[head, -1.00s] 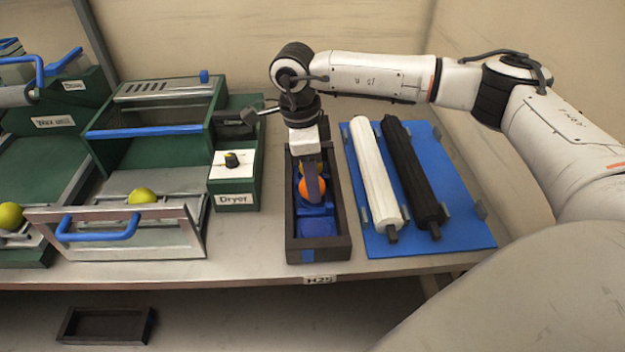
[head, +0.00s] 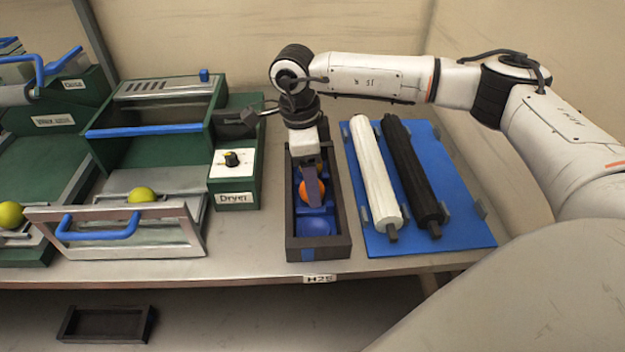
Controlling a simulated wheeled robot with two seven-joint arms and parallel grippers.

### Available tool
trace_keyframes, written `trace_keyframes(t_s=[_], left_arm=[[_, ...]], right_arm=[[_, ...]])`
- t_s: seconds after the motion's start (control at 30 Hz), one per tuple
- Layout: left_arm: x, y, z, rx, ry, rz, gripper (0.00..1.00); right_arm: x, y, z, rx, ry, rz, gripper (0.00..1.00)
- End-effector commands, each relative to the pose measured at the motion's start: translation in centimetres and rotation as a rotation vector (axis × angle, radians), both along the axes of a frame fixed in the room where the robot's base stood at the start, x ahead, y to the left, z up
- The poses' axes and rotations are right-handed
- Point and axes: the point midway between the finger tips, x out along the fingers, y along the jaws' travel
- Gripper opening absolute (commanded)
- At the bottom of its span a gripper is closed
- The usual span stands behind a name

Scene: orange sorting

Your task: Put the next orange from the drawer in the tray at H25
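The tray (head: 335,247) at the H25 label (head: 320,278) is a long dark box with blue seats inside. My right gripper (head: 313,200) points down into it. One finger stands in front of an orange (head: 304,191) in the middle of the tray; the other finger is hidden. Whether the fingers are closed on the orange or apart from it does not show. Part of another orange-coloured fruit (head: 319,167) shows behind. The front seat is empty. The dryer's drawer (head: 188,232) is pulled out, with a yellow-green fruit (head: 143,195) in it. My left gripper is not in view.
A blue board (head: 455,225) with a white roller (head: 374,175) and a black roller (head: 415,175) lies right of the tray. The dryer (head: 236,180) stands left of it. Another yellow-green fruit (head: 11,214) sits far left. A dark empty box (head: 105,324) lies below the table.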

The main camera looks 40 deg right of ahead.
Motion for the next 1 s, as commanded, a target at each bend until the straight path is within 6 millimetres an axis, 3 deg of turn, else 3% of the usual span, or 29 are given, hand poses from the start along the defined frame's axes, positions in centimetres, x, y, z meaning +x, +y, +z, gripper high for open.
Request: trace_keyframes(t_s=[0.5,0.7,1.0], left_arm=[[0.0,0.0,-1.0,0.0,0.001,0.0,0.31],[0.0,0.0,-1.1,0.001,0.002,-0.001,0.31],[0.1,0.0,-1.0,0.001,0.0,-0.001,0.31]], right_arm=[[0.7,1.1,9.9,0.001,-0.002,0.001,0.61],[0.7,1.2,11.2,0.0,0.0,0.002,0.61],[0.7,1.2,11.3,0.0,0.0,0.002,0.61]])
